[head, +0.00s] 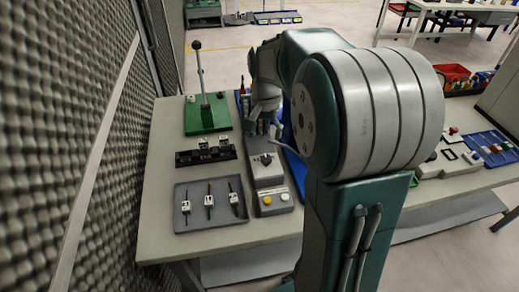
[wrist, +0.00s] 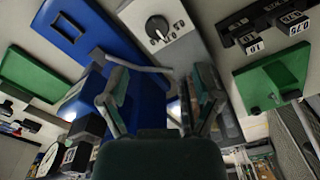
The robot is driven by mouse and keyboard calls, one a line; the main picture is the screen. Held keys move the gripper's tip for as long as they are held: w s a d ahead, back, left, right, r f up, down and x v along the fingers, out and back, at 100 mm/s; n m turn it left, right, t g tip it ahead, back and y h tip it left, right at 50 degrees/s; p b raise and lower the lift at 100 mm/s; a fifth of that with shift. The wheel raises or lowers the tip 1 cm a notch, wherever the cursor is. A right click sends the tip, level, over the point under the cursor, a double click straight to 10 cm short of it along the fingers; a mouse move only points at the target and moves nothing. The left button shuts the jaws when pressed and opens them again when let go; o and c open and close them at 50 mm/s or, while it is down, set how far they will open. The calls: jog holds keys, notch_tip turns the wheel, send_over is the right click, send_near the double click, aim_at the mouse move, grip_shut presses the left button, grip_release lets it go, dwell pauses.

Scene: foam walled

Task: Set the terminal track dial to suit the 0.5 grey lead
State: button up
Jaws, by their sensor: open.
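The dial (wrist: 158,28) is a round black knob with a white mark on a pale panel, at the top middle of the wrist view. Figures surround it, too small to read surely, as is its setting. In the head view the dial panel (head: 265,167) is on a long grey unit. My gripper (wrist: 158,90) is open and apart from the dial; in the head view it (head: 262,122) hangs over the unit, behind the dial. A thin grey strand (wrist: 140,66) crosses between my fingers and the dial; I cannot tell where it ends.
A black rack (head: 206,156) holds two white blocks, marked 1.0 (wrist: 253,43) and 0.75 (wrist: 292,20). A grey tray (head: 215,222) holds three tagged strips. A green base (head: 203,127) carries a tall lever (head: 200,70). A foam wall (head: 60,130) borders the left.

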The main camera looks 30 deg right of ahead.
aim_at(266, 158)
notch_tip(266, 158, down, 11)
jog(key=shift+s+d+r, duration=0.1)
jog(key=shift+d, duration=0.05)
dwell(0.4)
jog(key=shift+d, duration=0.1)
grip_shut()
